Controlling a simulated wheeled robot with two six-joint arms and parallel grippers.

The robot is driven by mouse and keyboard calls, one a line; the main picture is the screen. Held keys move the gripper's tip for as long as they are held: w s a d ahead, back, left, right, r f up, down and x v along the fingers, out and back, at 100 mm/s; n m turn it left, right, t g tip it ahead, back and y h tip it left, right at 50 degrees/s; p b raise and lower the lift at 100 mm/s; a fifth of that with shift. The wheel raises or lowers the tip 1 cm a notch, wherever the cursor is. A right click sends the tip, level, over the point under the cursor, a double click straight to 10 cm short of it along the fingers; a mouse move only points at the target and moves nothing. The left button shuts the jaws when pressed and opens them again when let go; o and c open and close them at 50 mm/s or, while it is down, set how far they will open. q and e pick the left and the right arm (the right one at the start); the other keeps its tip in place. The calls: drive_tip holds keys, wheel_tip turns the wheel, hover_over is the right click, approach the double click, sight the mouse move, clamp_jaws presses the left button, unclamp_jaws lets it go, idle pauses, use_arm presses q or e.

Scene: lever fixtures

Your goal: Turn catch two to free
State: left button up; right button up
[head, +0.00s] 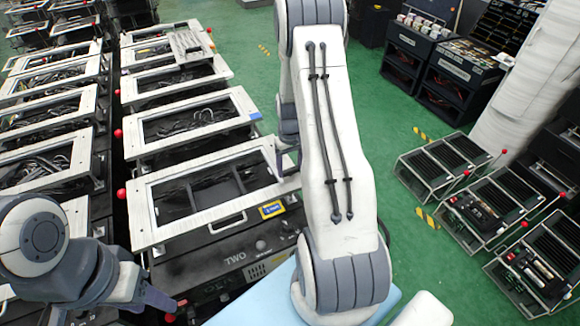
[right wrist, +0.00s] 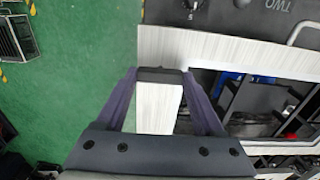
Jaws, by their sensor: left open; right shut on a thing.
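The unit marked TWO (head: 235,259) has a dark front panel under a pale, open-topped frame (head: 152,225). Its marking also shows upside down in the right wrist view (right wrist: 280,5). In the head view the right gripper (head: 284,158) is at the frame's right side, partly hidden by my arm. Whether the bar is catch two, and its setting, I cannot tell. My left gripper (head: 165,302) is open, low at the left front, away from the bar.
A metal handle (head: 228,223), a blue-and-yellow label (head: 271,210) and a round knob (head: 260,245) are on or near the unit's front. Similar framed units (head: 195,115) run behind. Green floor (head: 405,230) is free to the right, before low racks (head: 445,165).

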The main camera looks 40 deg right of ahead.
sight(290, 169)
drive_tip(key=shift+w+r, duration=0.1)
drive_tip(key=o, duration=1.4)
wheel_tip(290, 169, up, 10)
drive_tip(key=shift+r+b, duration=0.2)
drive_tip(key=shift+b, duration=1)
